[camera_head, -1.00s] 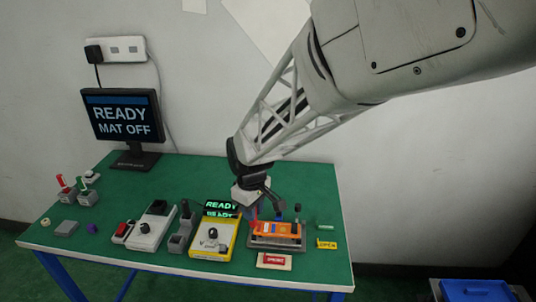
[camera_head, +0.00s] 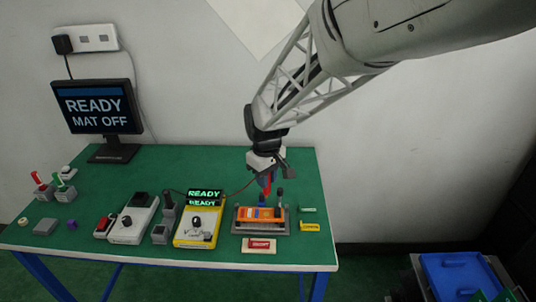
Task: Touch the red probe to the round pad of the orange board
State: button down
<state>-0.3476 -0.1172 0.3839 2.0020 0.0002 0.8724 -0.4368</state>
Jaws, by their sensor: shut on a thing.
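The red probe (camera_head: 267,187) is held point-down in my gripper (camera_head: 266,172), with a red lead running off to the left. My gripper is shut on it, above the back part of the orange board (camera_head: 246,213). The probe's tip looks raised over the board, but I cannot tell the exact gap. The board lies flat in a grey fixture (camera_head: 237,226) with dark upright posts at its right. The round pad is too small to make out for sure.
A yellow meter (camera_head: 183,239) with a lit "READY" display (camera_head: 205,194) stands left of the fixture. Further left are a dark holder (camera_head: 160,234), a white unit (camera_head: 126,232) and small levers. A red-labelled plate (camera_head: 259,245) lies in front, a yellow tag (camera_head: 310,226) at right.

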aim_at(266, 194)
jog(key=shift+f, duration=0.15)
jog(key=shift+f, duration=2.85)
jog(key=shift+f, duration=0.65)
dwell(1.0)
jog(key=shift+r, duration=0.1)
jog(key=shift+r, duration=3.5)
